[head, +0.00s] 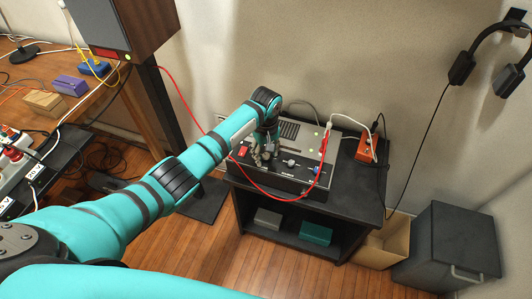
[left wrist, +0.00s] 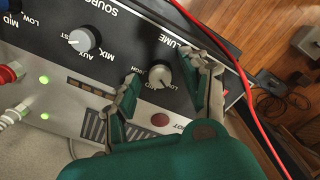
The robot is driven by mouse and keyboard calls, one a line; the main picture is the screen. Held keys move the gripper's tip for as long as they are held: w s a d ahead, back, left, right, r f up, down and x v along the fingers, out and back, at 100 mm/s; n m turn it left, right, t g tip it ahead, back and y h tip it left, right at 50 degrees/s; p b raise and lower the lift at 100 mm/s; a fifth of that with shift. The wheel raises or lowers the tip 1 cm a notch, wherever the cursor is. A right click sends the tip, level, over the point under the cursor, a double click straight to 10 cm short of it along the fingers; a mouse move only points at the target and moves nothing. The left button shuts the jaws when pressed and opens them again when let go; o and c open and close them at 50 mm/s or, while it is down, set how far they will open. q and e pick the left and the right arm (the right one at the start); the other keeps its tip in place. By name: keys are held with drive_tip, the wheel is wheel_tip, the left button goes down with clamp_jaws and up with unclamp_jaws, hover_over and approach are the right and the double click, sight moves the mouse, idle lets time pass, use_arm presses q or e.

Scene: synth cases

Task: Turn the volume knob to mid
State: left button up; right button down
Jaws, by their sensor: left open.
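The volume knob (left wrist: 161,75) is a pale round knob on the dark panel of a grey and black audio console (head: 318,148). Printed labels around it include MID, but its pointer direction is too small to read surely. My left gripper (head: 262,152) is over the console's front left part in the head view and hides the knob there. In the left wrist view the gripper (left wrist: 163,70) is open, with one finger on each side of the knob. I cannot tell whether either finger touches it. My right gripper is out of view.
A similar source knob (left wrist: 81,40) and a round red button (left wrist: 160,120) are near the volume knob. A red cable (head: 262,191) loops across the console's front. The console stands on a black stand (head: 352,207); an orange box (head: 366,149) is to its right.

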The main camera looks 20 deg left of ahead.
use_arm(q)
clamp_jaws()
idle(0.4)
